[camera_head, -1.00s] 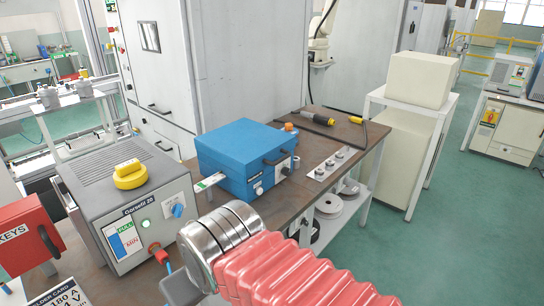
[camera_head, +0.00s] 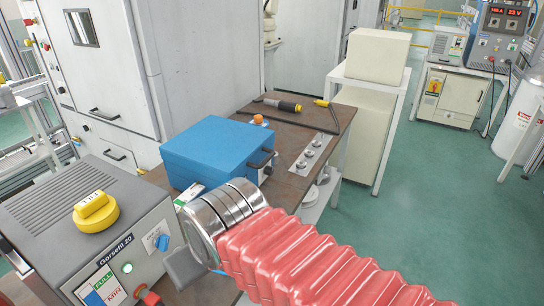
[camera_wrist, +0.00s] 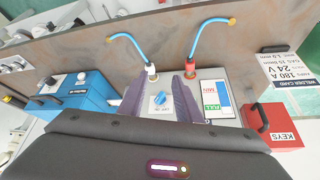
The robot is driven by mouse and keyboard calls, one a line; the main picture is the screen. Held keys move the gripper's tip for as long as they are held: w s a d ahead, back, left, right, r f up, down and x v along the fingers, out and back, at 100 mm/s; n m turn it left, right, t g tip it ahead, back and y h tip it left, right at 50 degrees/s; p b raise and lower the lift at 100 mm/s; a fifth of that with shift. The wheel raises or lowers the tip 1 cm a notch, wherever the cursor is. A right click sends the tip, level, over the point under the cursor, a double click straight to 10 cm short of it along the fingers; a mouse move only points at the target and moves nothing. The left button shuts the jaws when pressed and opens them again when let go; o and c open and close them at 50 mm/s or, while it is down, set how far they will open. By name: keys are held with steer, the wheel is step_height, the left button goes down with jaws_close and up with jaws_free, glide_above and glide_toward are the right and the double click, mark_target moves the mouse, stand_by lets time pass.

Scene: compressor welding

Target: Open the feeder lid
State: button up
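The feeder, a blue box (camera_head: 215,150) with a flat lid, stands on the brown bench behind my arm. Its lid is shut. A dark handle (camera_head: 261,161) sits on its front; my steel wrist hides its front left part.
The grey welder (camera_head: 85,225) with a yellow roll (camera_head: 96,211) stands left of the feeder. A torch (camera_head: 283,104) lies behind it. Blue hoses (camera_wrist: 205,40) arch from the welder's panel. A red key box (camera_wrist: 272,125) stands beside it.

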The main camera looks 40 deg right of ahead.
steer(key=shift+w+d, duration=0.15)
steer(key=shift+w, duration=0.05)
stand_by(0.3)
steer(key=w+d+f+m+t+y, duration=0.1)
steer(key=w+d+f+m+y, duration=0.1)
steer(key=w+d+m+y, duration=0.95)
steer(key=d+f+m+t+h, duration=0.2)
steer(key=d+t+h, duration=0.4)
steer(key=d, duration=2.5)
steer(key=shift+s+f+m+t, duration=0.15)
steer(key=shift+m+t, duration=0.2)
steer(key=shift+t, duration=0.75)
steer(key=shift+h, duration=0.25)
